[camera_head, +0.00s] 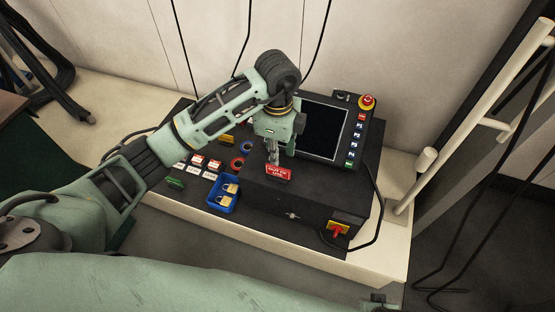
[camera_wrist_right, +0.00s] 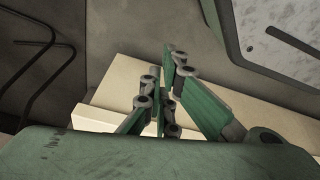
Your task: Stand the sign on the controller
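The red sign (camera_head: 278,173) with pale lettering is on or just above the black top of the controller (camera_head: 310,204), near its left side; contact is hard to tell. My left gripper (camera_head: 274,157) points down from above, its fingers close together at the sign's upper edge, and looks shut on it. The fingertips are small and partly hidden. In the right wrist view my right gripper (camera_wrist_right: 162,88) shows green fingers with dark knuckles over a pale surface. I see nothing held in it, and its opening is unclear.
The pale table (camera_head: 372,262) has a bare front edge.

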